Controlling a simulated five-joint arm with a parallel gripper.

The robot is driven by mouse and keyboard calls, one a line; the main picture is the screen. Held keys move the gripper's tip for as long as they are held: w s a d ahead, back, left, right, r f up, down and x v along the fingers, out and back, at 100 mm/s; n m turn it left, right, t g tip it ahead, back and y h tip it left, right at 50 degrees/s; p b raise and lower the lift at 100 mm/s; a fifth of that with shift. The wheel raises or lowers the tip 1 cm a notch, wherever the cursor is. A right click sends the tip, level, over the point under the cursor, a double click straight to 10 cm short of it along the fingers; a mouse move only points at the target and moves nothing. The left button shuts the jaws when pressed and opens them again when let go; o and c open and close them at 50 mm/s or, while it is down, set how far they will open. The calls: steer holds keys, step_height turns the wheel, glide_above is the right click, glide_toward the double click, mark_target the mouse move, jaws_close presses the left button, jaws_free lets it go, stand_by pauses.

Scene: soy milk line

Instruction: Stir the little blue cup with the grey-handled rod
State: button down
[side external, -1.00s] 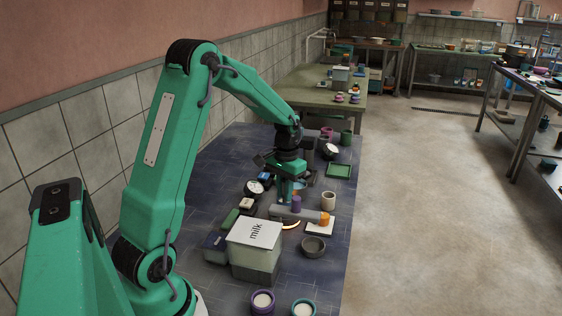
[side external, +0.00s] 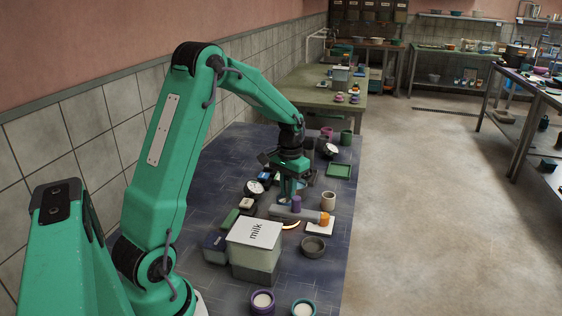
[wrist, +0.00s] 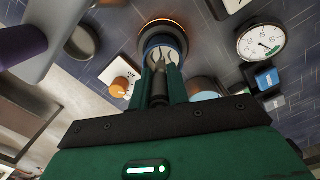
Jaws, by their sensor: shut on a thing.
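My gripper (wrist: 160,82) is shut on a dark grey rod handle (wrist: 160,88) that stands between its two green fingers in the wrist view.
A purple cylinder (side external: 296,203) stands on a grey bar close to the gripper.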

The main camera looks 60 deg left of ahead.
steer(key=shift+s+a, duration=0.1)
steer(key=shift+a, duration=0.3)
steer(key=shift+s+a, duration=0.1)
steer(key=shift+s, duration=0.3)
stand_by(0.4)
steer(key=shift+s+d, duration=0.3)
steer(key=shift+w+d, duration=0.1)
steer(key=shift+d, duration=0.3)
stand_by(0.4)
steer(key=shift+w+d, duration=0.1)
steer(key=shift+w, duration=0.3)
steer(key=shift+w, duration=0.15)
stand_by(0.3)
steer(key=shift+w+a, duration=0.15)
steer(key=shift+a, duration=0.15)
steer(key=shift+a, duration=0.4)
steer(key=shift+s+a, duration=0.1)
steer(key=shift+s, duration=0.4)
